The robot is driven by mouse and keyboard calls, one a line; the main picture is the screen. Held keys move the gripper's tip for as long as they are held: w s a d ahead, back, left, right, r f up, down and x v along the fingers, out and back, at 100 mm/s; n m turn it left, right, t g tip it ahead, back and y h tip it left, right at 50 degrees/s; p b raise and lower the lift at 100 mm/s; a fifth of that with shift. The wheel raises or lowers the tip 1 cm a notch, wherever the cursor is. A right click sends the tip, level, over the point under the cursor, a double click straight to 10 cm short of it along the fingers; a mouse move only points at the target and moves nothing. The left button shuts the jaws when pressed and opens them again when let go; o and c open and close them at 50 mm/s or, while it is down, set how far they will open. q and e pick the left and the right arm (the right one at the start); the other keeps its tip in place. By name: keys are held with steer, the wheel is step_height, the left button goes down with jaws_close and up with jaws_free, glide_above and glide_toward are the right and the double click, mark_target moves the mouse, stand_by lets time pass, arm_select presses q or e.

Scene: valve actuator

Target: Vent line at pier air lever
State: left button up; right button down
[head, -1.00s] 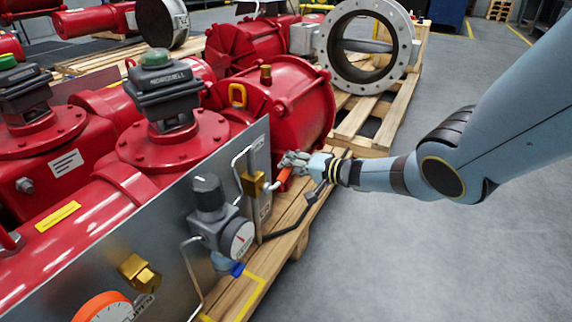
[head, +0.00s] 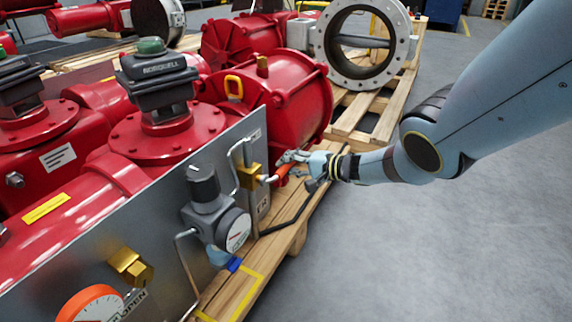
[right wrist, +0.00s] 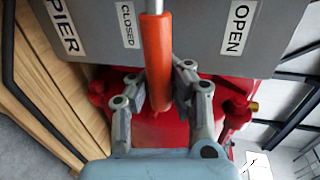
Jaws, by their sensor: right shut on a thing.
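The air lever has a red-orange handle (head: 283,171) on a brass valve (head: 250,178) at the right end of the grey panel. In the right wrist view the handle (right wrist: 156,62) stands between the CLOSED label (right wrist: 128,25) and the OPEN label (right wrist: 238,28), closer to CLOSED. My right gripper (head: 293,168) is shut on the handle, coming from the right. In the right wrist view its fingers (right wrist: 157,90) lie on both sides of the handle's lower end. The PIER label (right wrist: 63,28) is on the plate at left. My left gripper is not in view.
A grey regulator with a gauge (head: 235,230) and metal tubing stand left of the valve. A red actuator (head: 290,105) is behind, on a wooden pallet (head: 255,262). A black hose (head: 290,220) lies on the pallet. Grey floor at right is clear.

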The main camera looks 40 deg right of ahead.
steer(key=shift+s+d+f, duration=0.25)
steer(key=shift+s+f, duration=0.1)
steer(key=shift+s, duration=0.05)
steer(key=c, duration=1.3)
jaws_free()
steer(key=shift+s+d+r, duration=0.15)
steer(key=shift+o, duration=0.7)
steer(key=shift+w+r, duration=0.1)
steer(key=shift+w, duration=0.1)
steer(key=v, duration=1.2)
